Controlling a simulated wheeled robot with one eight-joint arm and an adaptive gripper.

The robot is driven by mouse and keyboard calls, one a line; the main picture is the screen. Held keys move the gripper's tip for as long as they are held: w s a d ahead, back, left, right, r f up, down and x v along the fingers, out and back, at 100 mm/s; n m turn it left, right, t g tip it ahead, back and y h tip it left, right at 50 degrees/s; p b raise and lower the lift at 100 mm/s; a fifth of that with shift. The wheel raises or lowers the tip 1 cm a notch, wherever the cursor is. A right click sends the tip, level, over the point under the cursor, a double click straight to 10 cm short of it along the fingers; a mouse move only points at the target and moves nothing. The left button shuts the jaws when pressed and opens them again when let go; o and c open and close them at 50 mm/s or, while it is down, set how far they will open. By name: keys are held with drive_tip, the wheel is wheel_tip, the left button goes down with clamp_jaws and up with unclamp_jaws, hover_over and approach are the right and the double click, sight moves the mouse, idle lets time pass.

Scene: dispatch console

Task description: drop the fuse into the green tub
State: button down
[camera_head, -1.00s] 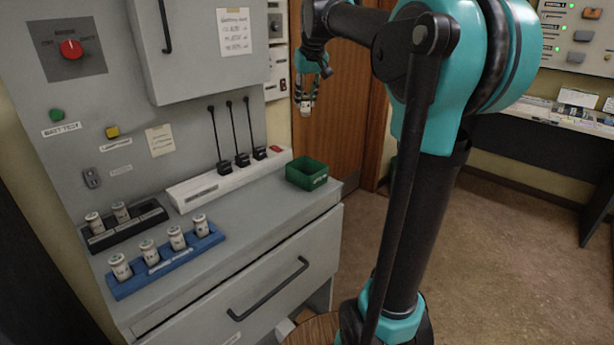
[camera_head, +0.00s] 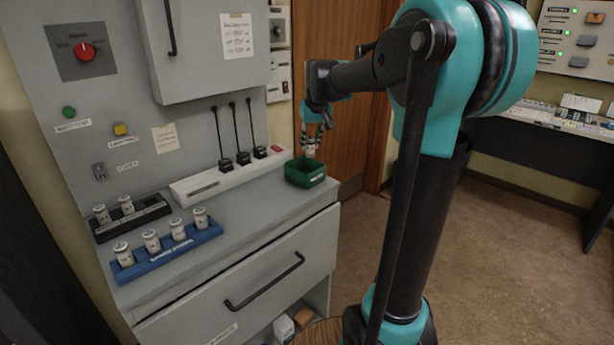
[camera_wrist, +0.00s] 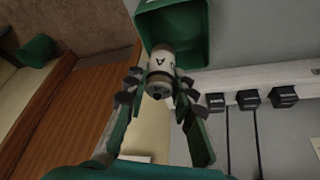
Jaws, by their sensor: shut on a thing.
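My gripper (camera_head: 314,139) is shut on a fuse (camera_head: 310,151), a pale cylinder with darker end caps. In the head view the fuse hangs upright just above the green tub (camera_head: 305,180), which stands at the right end of the grey console's ledge. In the wrist view the fuse (camera_wrist: 163,66) sits between the fingertips of my gripper (camera_wrist: 158,87), with the tub (camera_wrist: 196,52) right behind it. The fuse's lower end overlaps the tub's opening in the wrist view. The tub's floor is mostly hidden in the head view.
A blue rack (camera_head: 153,267) with several fuses and a black rack (camera_head: 110,231) with two fuses stand on the ledge at left. A white strip (camera_head: 195,192) with three black plugs (camera_head: 243,158) lies left of the tub. A wooden door (camera_head: 345,80) is behind.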

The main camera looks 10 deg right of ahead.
sight(310, 155)
drive_tip(key=shift+f, duration=2.45)
drive_tip(key=c, duration=1.2)
unclamp_jaws()
drive_tip(key=v, duration=1.2)
drive_tip(key=shift+m+h, duration=0.3)
drive_tip(key=shift+m, duration=0.5)
drive_tip(key=s+d+f, duration=0.1)
drive_tip(key=s+f, duration=0.7)
drive_tip(key=f, duration=0.1)
drive_tip(key=s+d+f, duration=0.1)
drive_tip(key=s+f, duration=0.8)
drive_tip(key=f, duration=0.1)
drive_tip(key=s+d+f, duration=0.1)
drive_tip(key=s+f, duration=0.8)
drive_tip(key=f, duration=0.1)
drive_tip(key=shift+d+f, duration=0.25)
